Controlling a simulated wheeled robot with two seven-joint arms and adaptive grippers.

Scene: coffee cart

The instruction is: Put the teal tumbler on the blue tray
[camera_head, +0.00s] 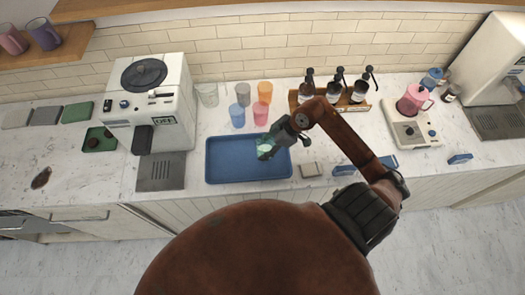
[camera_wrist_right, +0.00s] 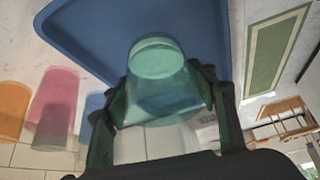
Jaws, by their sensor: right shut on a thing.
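The teal tumbler (camera_wrist_right: 158,85) is see-through and sits between the fingers of my right gripper (camera_wrist_right: 160,110) in the right wrist view. In the head view my right gripper (camera_head: 272,149) is shut on the tumbler (camera_head: 264,153), over the right part of the blue tray (camera_head: 222,172). The tray lies flat on the counter and looks empty otherwise. It also shows behind the tumbler in the right wrist view (camera_wrist_right: 90,35). I cannot tell whether the tumbler touches the tray. My left gripper is not in view.
Several coloured tumblers, among them an orange one (camera_head: 265,92) and a pink one (camera_head: 260,114), stand behind the tray. A coffee machine (camera_head: 150,90) is to the left. A wooden rack (camera_head: 335,103) with bottles and a blender (camera_head: 412,110) are to the right.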

